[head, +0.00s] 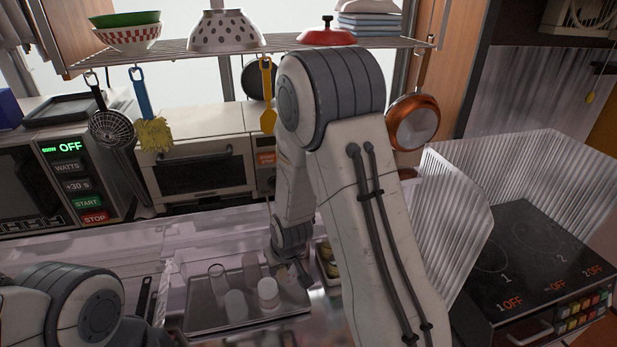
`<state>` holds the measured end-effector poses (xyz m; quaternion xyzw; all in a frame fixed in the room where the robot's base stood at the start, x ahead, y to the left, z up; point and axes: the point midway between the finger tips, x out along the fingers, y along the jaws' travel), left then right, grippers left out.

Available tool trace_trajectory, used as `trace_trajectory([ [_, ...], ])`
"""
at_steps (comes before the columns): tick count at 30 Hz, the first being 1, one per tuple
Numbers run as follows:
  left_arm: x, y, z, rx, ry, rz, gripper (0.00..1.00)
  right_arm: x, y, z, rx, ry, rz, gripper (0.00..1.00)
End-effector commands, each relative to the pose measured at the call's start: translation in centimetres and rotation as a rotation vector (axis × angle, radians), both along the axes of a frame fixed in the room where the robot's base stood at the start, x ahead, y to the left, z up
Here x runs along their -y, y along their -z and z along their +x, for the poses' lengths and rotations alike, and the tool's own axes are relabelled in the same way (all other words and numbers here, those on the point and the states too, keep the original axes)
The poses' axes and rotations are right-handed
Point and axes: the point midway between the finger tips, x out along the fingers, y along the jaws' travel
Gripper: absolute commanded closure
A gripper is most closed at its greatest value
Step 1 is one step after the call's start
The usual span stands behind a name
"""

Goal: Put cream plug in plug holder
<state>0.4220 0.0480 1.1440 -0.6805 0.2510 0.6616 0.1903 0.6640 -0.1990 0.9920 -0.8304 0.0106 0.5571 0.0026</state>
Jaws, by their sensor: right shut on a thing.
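My right gripper (292,276) reaches down at the right side of a clear dish dryer with a grey tray (198,318). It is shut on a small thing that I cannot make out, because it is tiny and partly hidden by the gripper. I cannot pick out the cream plug or the plug holder for certain in this view. My left arm shows at the lower left, but its gripper is out of view.
Clear glasses (218,282) and white cups (268,293) stand in the tray, close left of my right gripper. A shelf (172,52) with bowls and hanging utensils crosses above. A microwave (72,180) stands left, and a stove (540,262) right behind ribbed clear panels (450,215).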

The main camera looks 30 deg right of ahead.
Motion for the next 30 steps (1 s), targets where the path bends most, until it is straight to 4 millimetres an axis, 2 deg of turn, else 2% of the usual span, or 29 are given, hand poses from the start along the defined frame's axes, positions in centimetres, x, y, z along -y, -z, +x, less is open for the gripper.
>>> trace_trajectory([
  [6, 0.0, -0.5, 0.0, 0.000, 0.000, 0.000, 1.00, 6.5, -4.1, 6.0, 0.002, 0.089, -0.016, 1.00],
  [12, 0.0, -0.8, 0.0, 0.000, 0.000, 0.000, 1.00, 14.2, -9.6, 9.6, -0.002, 0.160, -0.016, 1.00],
  [16, 0.0, -1.0, 0.0, 0.000, -0.001, 0.000, 1.00, 19.2, -13.8, 10.5, -0.002, 0.196, -0.011, 1.00],
  [21, 0.0, -1.2, 0.0, 0.000, -0.001, 0.000, 1.00, 24.5, -18.7, 10.3, 0.003, 0.224, -0.001, 1.00],
  [25, 0.0, -1.3, 0.0, 0.000, -0.001, 0.000, 1.00, 26.9, -21.3, 9.7, 0.004, 0.232, 0.003, 1.00],
  [30, 0.0, -1.5, 0.0, 0.000, -0.001, 0.000, 1.00, 28.0, -22.7, 9.4, 0.004, 0.234, 0.007, 1.00],
])
